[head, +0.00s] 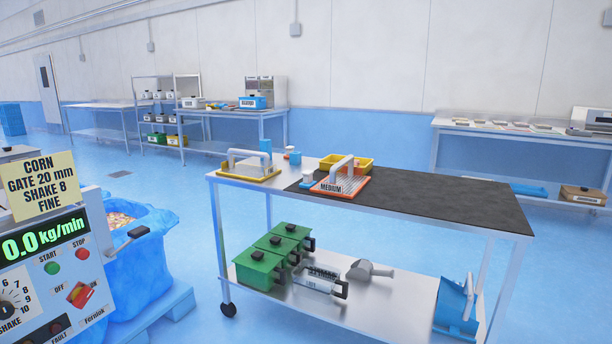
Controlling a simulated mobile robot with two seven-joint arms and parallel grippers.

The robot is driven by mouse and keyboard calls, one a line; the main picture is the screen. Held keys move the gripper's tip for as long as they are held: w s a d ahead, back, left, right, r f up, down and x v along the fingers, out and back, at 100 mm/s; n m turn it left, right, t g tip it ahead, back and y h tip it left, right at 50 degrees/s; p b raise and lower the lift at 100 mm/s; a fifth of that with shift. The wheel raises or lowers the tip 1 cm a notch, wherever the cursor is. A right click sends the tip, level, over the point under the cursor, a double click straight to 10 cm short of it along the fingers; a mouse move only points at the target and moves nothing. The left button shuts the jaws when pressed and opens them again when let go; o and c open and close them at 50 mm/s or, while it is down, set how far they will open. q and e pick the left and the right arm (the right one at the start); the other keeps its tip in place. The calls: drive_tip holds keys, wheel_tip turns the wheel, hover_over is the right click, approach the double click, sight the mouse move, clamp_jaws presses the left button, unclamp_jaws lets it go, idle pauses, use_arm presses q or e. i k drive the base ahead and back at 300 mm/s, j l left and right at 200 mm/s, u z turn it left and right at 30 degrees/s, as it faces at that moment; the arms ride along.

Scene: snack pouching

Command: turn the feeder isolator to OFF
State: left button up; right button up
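The feeder's control panel (30,266) stands at the left edge, partly cut off by the frame. The feeder isolator (80,294) is a red rotary switch on its lower right part, with an OFF label (59,290) to its left. Its handle appears tilted; which position it is set to is too small to tell. The green display (46,239) reads 0.0 kg/min. A green START button (54,268) and a red STOP button (82,254) sit above the isolator. Neither of my grippers is in view.
A blue-lined bin (145,262) stands right of the panel, and a dark-ended lever (132,237) sticks out there. A wheeled steel cart (400,225) with scoops, trays and green boxes stands at centre right. Blue floor (190,225) is clear between bin and cart.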

sight(80, 297)
drive_tip(key=u, duration=1.3)
